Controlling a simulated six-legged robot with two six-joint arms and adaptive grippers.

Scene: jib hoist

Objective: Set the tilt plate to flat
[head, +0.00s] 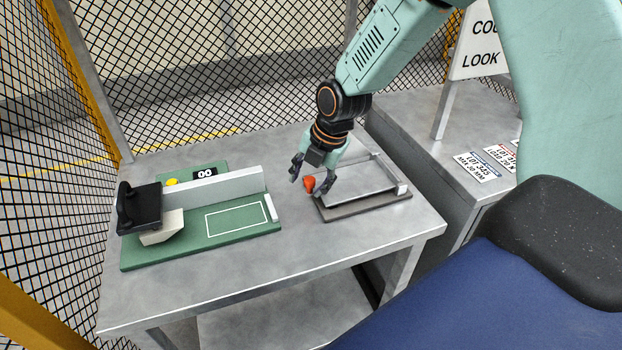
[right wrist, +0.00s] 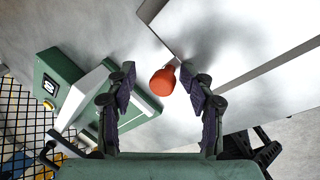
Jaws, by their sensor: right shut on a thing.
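The tilt plate (head: 362,182) is a grey metal plate over a dark base (head: 372,209), on the right part of the grey table. It looks slightly raised above the base, but I cannot tell its exact angle. A red-orange knob (head: 309,184) is at its left side. My right gripper (head: 312,182) is shut on the knob from above. In the right wrist view the knob (right wrist: 162,81) lies between the two fingers (right wrist: 160,108), beside the plate's edge (right wrist: 225,45). The knob's far side is hidden. My left gripper is not in view.
A green board (head: 190,238) with a white beam (head: 215,188), a black block (head: 139,207) and a white-outlined rectangle stands at the left. A second grey table (head: 440,130) with labels (head: 478,167) and a sign (head: 478,45) is at the right. Mesh fencing stands behind. The front table strip is clear.

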